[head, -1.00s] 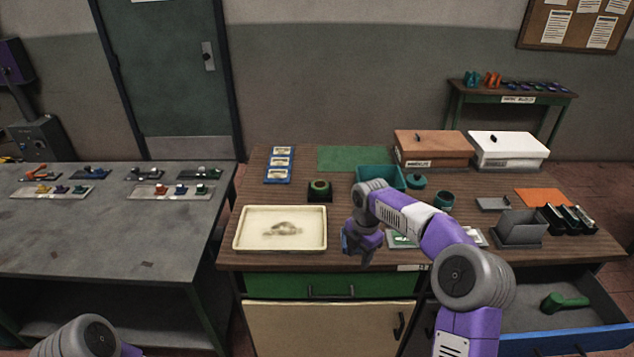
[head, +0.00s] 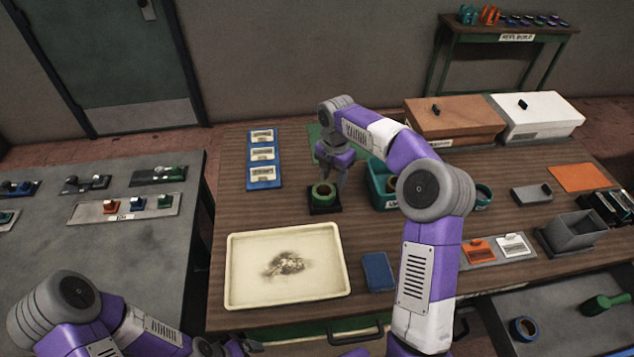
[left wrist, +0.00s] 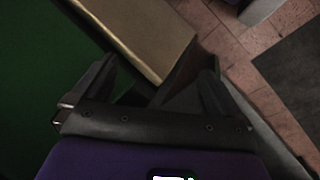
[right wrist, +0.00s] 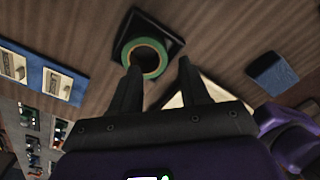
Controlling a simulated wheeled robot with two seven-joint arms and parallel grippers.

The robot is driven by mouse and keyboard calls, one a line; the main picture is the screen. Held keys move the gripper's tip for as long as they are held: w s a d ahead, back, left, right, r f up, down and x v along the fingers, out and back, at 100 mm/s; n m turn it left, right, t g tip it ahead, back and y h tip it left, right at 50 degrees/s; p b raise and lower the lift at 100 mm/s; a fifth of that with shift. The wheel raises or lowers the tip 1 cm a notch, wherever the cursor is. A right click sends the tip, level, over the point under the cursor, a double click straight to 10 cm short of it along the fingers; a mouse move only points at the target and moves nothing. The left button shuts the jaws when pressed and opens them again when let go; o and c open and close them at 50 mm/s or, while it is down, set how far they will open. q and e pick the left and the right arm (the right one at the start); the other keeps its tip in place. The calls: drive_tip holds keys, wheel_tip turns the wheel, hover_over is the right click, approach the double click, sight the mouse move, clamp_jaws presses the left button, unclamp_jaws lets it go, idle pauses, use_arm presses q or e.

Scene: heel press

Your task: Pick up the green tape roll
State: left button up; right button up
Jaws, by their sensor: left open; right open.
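The green tape roll (head: 323,191) stands on a small black base (head: 324,207) on the brown workbench, behind the cream tray. It shows in the right wrist view (right wrist: 145,57) as a green ring with a tan inner edge, just beyond the fingertips. I cannot tell whether a finger touches the roll. My left gripper (left wrist: 160,80) is open and empty, low in front of the bench beside the green and cream fronts.
The cream tray (head: 235,290) with a dark smudge lies in front of the roll. A blue block (head: 378,272) lies right of the tray. A teal bin (head: 380,190) stands close right of the roll. Blue label cards (head: 262,160) lie to the left. An open drawer (head: 560,320) is at front right.

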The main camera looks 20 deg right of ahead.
sight(331, 195)
drive_tip(key=shift+s+f, duration=0.2)
drive_tip(key=shift+f, duration=0.25)
drive_tip(key=shift+s+f, duration=0.2)
drive_tip(key=shift+f, duration=0.25)
drive_tip(key=f, duration=0.1)
drive_tip(key=f+b, duration=0.1)
drive_tip(key=f, duration=0.3)
drive_tip(key=shift+w+a+b, duration=0.1)
drive_tip(key=shift+a+b, duration=0.2)
drive_tip(key=shift+b, duration=0.05)
use_arm(q)
drive_tip(key=shift+s+f, duration=0.25)
drive_tip(key=shift+f, duration=0.6)
use_arm(e)
drive_tip(key=shift+r, duration=0.1)
clamp_jaws()
